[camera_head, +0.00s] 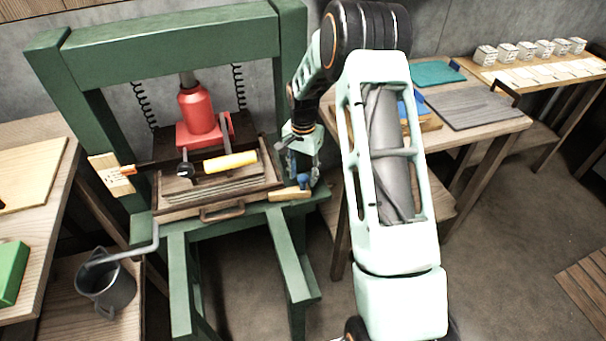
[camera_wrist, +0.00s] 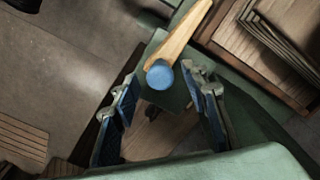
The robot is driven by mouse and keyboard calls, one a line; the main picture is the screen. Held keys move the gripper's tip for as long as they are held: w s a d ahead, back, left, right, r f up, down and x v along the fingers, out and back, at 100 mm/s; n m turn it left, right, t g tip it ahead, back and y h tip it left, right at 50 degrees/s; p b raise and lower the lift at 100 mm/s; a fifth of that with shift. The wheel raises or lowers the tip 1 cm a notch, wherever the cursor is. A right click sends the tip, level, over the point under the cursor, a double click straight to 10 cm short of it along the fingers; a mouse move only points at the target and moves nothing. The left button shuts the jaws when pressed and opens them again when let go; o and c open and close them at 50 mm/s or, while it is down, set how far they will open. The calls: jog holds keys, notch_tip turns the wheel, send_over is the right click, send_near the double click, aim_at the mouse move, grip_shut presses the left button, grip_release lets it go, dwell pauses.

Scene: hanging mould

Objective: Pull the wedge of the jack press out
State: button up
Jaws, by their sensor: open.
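The green jack press (camera_head: 170,40) stands at the left with a red jack (camera_head: 197,108) over a stack of boards (camera_head: 222,185). A pale wooden bar (camera_head: 288,194), apparently the wedge, lies at the right front of the press. In the wrist view the bar (camera_wrist: 180,35) has a round blue end (camera_wrist: 160,75) facing my gripper. My gripper (camera_head: 300,172) is by the press's right side. In the wrist view my gripper (camera_wrist: 168,95) is open, with the blue end between or just beyond its fingertips. I cannot tell whether they touch it.
A grey watering can (camera_head: 106,287) stands low at the left. A table (camera_head: 480,140) stands at the right.

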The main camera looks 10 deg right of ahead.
jog(key=shift+f, duration=0.15)
jog(key=shift+c, duration=0.5)
grip_shut()
jog(key=d, duration=0.7)
jog(key=shift+w+b, duration=0.25)
jog(key=shift+b, duration=0.1)
jog(key=shift+d, duration=0.1)
jog(key=shift+o, duration=0.5)
grip_release()
